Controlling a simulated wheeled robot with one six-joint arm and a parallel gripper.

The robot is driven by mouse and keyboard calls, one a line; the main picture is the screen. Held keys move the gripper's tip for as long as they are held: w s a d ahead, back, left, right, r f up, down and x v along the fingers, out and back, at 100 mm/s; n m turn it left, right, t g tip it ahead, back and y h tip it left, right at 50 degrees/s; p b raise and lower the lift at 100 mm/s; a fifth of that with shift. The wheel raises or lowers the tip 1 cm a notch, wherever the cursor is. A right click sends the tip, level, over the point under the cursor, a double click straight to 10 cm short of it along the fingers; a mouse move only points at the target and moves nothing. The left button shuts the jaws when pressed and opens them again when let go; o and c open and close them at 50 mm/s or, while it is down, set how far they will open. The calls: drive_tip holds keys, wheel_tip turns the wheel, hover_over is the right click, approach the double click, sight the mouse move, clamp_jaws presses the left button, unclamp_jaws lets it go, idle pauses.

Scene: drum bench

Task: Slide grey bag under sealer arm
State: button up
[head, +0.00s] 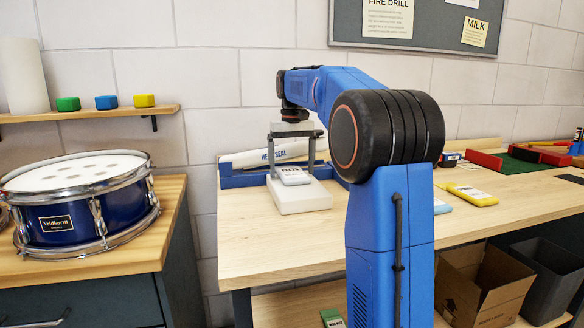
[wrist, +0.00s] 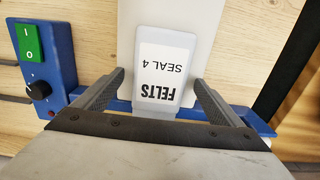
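The grey bag (head: 295,175), labelled FELTS, lies on a pale block in front of the heat sealer (head: 240,179). In the wrist view the bag (wrist: 146,38) shows its label upside down, and its lower end overlaps the sealer's blue base strip (wrist: 262,122). The sealer's white arm (head: 300,148), lettered in blue, is partly hidden behind my gripper. My gripper (head: 292,158) points down at the bag. Its fingers (wrist: 158,78) stand on either side of the bag, with a gap on the left side; the right finger is very close to the edge.
The pale block (head: 303,202) extends towards the bench front. The sealer's green switch (wrist: 27,42) and black knob (wrist: 38,89) are beside my left finger in the wrist view. A yellow packet (head: 470,195) lies right of my arm. The bench front left is clear.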

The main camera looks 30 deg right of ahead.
wheel_tip(320, 180, up, 17)
drive_tip(key=shift+r, duration=0.15)
idle(0.8)
drive_tip(key=shift+s, duration=0.1)
